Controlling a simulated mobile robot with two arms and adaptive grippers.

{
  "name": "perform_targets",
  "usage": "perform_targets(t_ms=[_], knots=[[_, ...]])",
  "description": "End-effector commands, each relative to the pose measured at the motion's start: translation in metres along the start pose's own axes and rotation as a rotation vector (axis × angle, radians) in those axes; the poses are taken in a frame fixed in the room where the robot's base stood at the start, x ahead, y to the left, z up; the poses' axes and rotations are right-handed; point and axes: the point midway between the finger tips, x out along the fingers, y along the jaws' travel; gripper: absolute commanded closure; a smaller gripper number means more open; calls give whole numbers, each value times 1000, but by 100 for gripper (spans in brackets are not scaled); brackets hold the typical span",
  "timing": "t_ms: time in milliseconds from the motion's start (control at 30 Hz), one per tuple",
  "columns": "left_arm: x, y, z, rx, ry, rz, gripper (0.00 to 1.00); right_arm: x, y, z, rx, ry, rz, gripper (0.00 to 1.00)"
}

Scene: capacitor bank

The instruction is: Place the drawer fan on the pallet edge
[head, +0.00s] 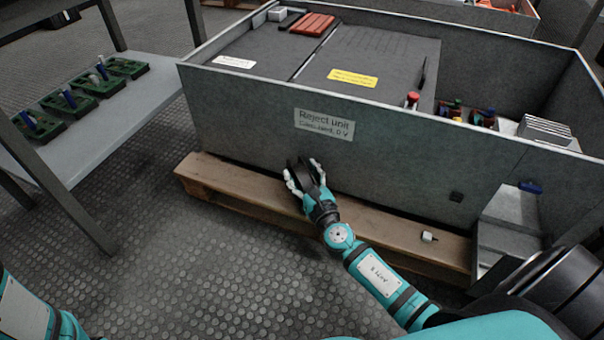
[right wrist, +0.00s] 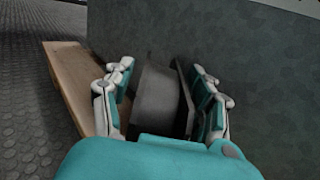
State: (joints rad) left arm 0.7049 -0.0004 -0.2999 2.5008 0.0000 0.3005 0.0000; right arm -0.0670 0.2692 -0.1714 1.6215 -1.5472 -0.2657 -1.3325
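The drawer fan (head: 298,172), a dark round part, is between the fingers of my right gripper (head: 304,177), at the pallet's near edge in front of the crate wall. In the right wrist view, the grey and black fan (right wrist: 160,95) sits between the two fingers of my right gripper (right wrist: 160,88). I cannot tell whether both fingers press on it, or whether it rests on the boards. The wooden pallet (head: 235,190) runs under the crate; its edge also shows in the right wrist view (right wrist: 75,85). My left gripper is out of view; only part of that arm shows.
The grey reject unit crate (head: 235,125) stands on the pallet, close behind my right gripper. A small white part (head: 429,237) lies on the pallet to the right. A metal bench (head: 110,115) with green blocks (head: 98,83) stands at left. Floor between is clear.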

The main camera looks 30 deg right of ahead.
Motion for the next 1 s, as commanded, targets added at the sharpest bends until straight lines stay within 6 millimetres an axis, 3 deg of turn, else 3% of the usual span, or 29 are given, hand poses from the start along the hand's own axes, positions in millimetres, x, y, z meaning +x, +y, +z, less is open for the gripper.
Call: perform_targets(t_ms=[367, 800, 1000], knots=[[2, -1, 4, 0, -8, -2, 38, -3, 0, 3, -1, 1, 0, 40], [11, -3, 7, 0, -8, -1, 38, -90, 0, 3, -2, 2, 2, 40], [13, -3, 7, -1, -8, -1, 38, -115, 0, 3, -1, 1, 1, 40]])
